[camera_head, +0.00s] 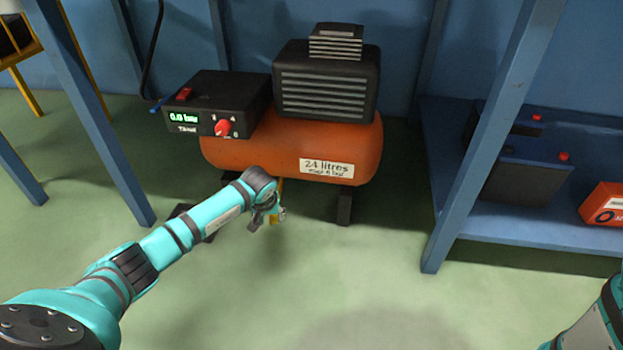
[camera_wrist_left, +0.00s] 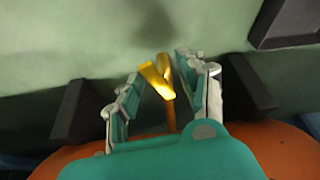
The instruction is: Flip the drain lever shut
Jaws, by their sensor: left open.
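The brass-yellow drain lever (camera_wrist_left: 156,82) hangs on a thin stem below the orange compressor tank (camera_head: 345,140). In the head view, only a bit of yellow shows beside my left gripper (camera_head: 267,212), which is under the tank's front and hides most of the drain. In the left wrist view, my left gripper (camera_wrist_left: 165,95) is open, with one finger on each side of the lever. Gaps show between both fingers and the lever; I see no clear contact. A second yellow piece stands close beside the lever. My right gripper is out of view.
A black control box (camera_head: 215,105) with a red knob reads 0.0 bar. The tank's dark feet (camera_wrist_left: 250,85) flank my left gripper. A blue shelf (camera_head: 520,222) with dark batteries and a blue post stand right. The green floor in front is clear.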

